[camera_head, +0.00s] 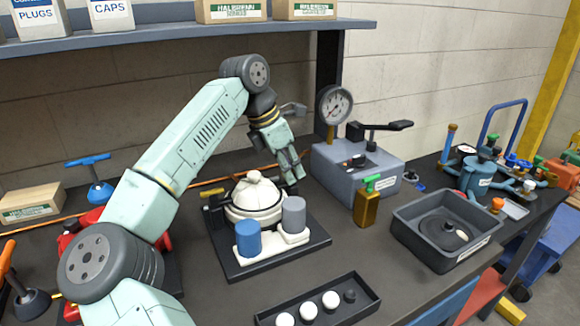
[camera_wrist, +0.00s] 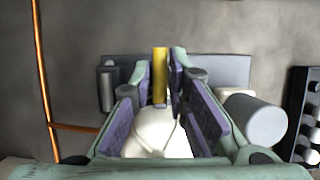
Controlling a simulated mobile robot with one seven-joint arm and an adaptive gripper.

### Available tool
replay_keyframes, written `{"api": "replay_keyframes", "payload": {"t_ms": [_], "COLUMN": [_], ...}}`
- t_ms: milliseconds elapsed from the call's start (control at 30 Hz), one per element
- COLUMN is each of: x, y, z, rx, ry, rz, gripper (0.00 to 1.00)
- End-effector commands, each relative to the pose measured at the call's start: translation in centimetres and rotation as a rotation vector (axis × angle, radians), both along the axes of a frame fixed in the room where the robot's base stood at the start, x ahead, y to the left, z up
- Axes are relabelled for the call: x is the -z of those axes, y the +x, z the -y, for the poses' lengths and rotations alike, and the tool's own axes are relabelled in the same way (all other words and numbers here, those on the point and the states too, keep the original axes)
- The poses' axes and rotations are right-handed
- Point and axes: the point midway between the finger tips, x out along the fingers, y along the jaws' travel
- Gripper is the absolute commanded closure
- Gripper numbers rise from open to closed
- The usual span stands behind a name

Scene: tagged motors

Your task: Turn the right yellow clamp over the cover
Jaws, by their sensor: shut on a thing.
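The white domed cover (camera_head: 254,197) sits on a black base plate (camera_head: 238,267) in the middle of the bench. The left yellow clamp (camera_head: 212,192) points outward at the cover's left. My gripper (camera_head: 292,180) reaches down at the cover's right side. In the wrist view, the right yellow clamp (camera_wrist: 160,72) stands between my fingertips (camera_wrist: 161,80), which are closed on it. The cover (camera_wrist: 155,132) shows below it, between the fingers. In the head view my gripper hides the right clamp.
A blue cylinder (camera_head: 248,238) and a grey cylinder (camera_head: 294,214) stand in front of the cover; the grey one (camera_wrist: 253,122) is close to my finger in the wrist view. A grey gauge unit (camera_head: 352,170) stands just right of my gripper. A black tray (camera_head: 320,303) lies in front.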

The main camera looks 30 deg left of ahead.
Motion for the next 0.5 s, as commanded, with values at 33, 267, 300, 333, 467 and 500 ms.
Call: {"api": "replay_keyframes", "payload": {"t_ms": [33, 267, 300, 333, 467, 500], "x": [-0.03, -0.01, 0.00, -0.01, -0.01, 0.00], "y": [0.01, 0.00, 0.00, 0.00, 0.00, 0.00], "z": [0.01, 0.00, 0.00, 0.00, 0.00, 0.00], "rx": [0.004, 0.005, 0.004, 0.004, 0.004, 0.004], "ry": [0.001, 0.002, 0.001, 0.001, 0.001, 0.001], "rz": [0.001, 0.001, 0.001, 0.001, 0.001, 0.001], "gripper": [1.00, 1.00, 1.00, 1.00, 0.78, 0.75]}}
